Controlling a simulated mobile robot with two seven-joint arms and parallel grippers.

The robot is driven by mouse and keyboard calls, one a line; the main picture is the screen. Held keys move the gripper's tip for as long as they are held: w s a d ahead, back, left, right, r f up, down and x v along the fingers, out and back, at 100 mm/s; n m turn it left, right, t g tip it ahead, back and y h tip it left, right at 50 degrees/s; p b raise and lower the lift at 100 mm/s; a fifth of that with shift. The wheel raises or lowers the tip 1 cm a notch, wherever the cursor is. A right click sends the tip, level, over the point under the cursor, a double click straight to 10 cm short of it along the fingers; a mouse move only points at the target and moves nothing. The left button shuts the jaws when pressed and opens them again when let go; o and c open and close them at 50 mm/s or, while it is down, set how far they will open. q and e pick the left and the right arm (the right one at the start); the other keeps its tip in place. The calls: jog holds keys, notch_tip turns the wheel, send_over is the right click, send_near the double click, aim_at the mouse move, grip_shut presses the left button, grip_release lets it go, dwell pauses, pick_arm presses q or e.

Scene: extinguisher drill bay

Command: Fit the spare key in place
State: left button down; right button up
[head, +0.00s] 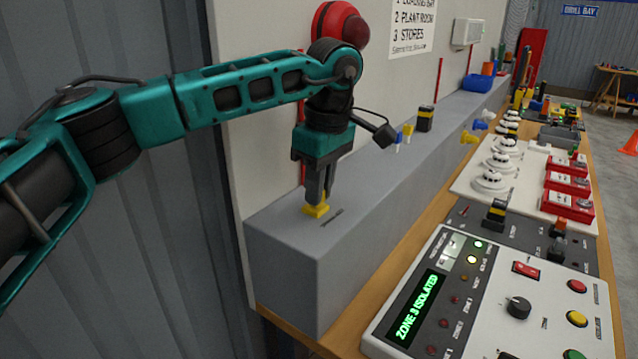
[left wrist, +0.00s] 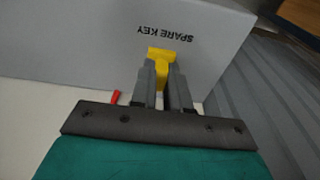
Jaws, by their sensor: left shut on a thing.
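My left gripper (head: 318,202) points down at the near end of the grey ledge and is shut on a yellow key (head: 316,211). The yellow key also shows between the fingertips in the left wrist view (left wrist: 163,55). Its yellow head is at the ledge's top face; its lower part is hidden, so I cannot tell how deep it sits. The printed words SPARE KEY (left wrist: 165,33) stand upside down beside it on the grey ledge (left wrist: 70,35) in the left wrist view. My right gripper is not in view.
A red bell (head: 345,25) is on the wall behind my left wrist.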

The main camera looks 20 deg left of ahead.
pick_arm(q)
jog(key=c, duration=0.7)
grip_release()
jog(key=shift+r+p, duration=0.4)
jog(key=shift+r, duration=3.1)
jog(key=shift+f, duration=0.1)
